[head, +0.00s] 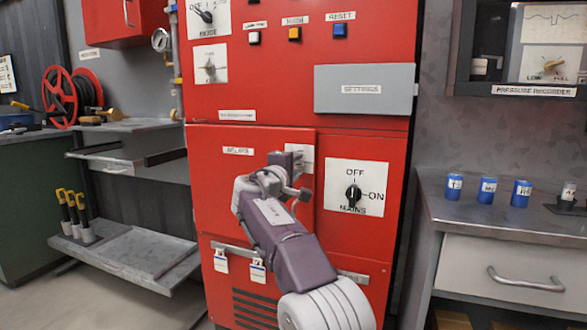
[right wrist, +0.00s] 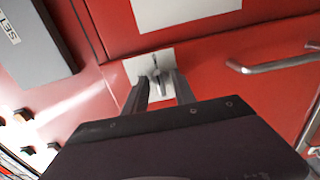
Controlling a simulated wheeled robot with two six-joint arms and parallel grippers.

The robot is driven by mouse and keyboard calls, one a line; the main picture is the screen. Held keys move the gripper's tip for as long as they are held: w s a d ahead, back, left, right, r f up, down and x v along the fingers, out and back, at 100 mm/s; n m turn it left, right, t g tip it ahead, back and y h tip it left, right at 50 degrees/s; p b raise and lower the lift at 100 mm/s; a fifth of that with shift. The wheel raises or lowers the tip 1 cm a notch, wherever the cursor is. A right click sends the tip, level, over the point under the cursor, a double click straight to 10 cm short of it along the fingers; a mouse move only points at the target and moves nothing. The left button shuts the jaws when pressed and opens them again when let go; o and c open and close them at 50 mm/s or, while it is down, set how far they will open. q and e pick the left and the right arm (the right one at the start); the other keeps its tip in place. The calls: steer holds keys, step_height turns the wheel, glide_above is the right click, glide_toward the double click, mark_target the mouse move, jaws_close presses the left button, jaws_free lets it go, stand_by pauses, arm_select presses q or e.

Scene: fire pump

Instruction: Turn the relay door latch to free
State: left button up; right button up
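The red relay door (head: 215,190), labelled RELAYS, is flush in the red cabinet front in the head view. Its latch is a small grey knob (right wrist: 161,80) on a white plate (right wrist: 145,67) in the right wrist view. The plate also shows in the head view (head: 305,158), partly covered by my gripper, which hides the knob there. My right gripper (head: 295,183) is at the latch. In the right wrist view its two dark fingers (right wrist: 161,92) are spread, one on each side of the knob. Contact is hard to tell. My left gripper is not in view.
The MAINS switch (head: 353,194) is just right of the latch, and the grey SETTINGS panel (head: 365,90) juts out above. A metal bar handle (right wrist: 275,63) shows in the right wrist view. A steel counter (head: 480,225) with blue cylinders (head: 488,190) stands at right.

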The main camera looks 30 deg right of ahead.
steer(key=v, duration=0.9)
steer(key=shift+d, duration=0.1)
